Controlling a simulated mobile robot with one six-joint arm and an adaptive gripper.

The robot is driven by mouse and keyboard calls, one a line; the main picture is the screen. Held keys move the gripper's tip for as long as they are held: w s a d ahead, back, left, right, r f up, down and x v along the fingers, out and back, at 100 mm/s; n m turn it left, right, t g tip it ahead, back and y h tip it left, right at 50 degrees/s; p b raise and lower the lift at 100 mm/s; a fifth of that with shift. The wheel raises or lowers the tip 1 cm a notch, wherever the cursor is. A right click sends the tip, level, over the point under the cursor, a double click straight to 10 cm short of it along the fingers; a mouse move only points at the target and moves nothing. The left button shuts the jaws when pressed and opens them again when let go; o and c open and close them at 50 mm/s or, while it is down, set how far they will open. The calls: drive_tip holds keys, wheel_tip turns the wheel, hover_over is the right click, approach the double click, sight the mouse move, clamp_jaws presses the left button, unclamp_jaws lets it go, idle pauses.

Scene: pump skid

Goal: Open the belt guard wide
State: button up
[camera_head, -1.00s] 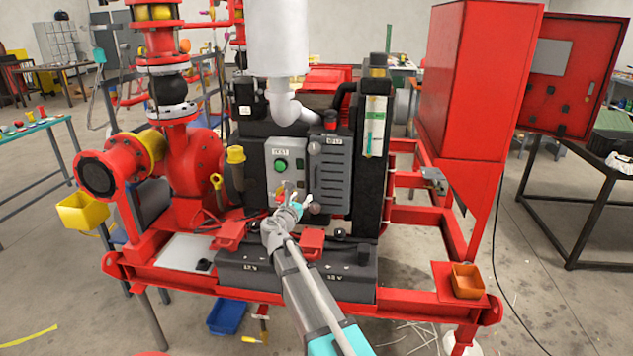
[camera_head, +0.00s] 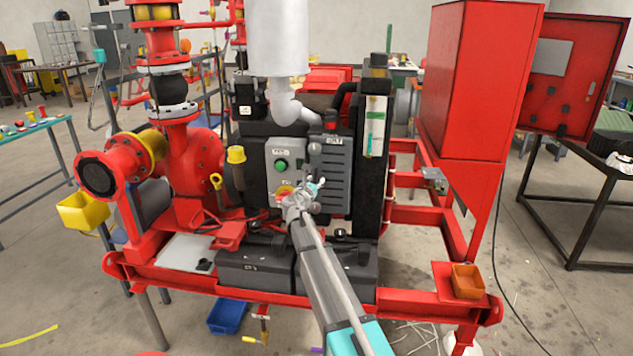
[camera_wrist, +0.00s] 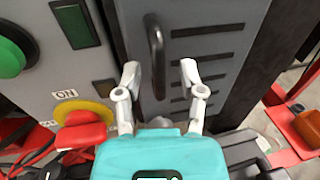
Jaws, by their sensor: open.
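The belt guard (camera_head: 335,180) is a grey slotted panel at the front of the engine, right of the control box. It looks closed. In the wrist view, the guard (camera_wrist: 205,48) has dark slots and an upright dark bar handle (camera_wrist: 156,50) near its left edge. My gripper (camera_head: 312,188) is in front of the guard's lower left part and hides some of it. In the wrist view, my gripper (camera_wrist: 160,74) is open, with one finger on each side of the handle's line. I cannot tell whether either finger touches it.
A control box (camera_head: 283,160) with a green button (camera_wrist: 12,52) and a red-and-yellow switch (camera_wrist: 82,128) stands close on the left. Black batteries (camera_head: 250,270) sit below on the red frame. A large red cabinet (camera_head: 470,80) stands to the right.

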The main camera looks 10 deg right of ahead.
drive_tip(key=shift+w+d, duration=0.1)
drive_tip(key=shift+w, duration=0.15)
clamp_jaws()
drive_tip(key=shift+d, duration=0.15)
drive_tip(key=shift+s, duration=0.1)
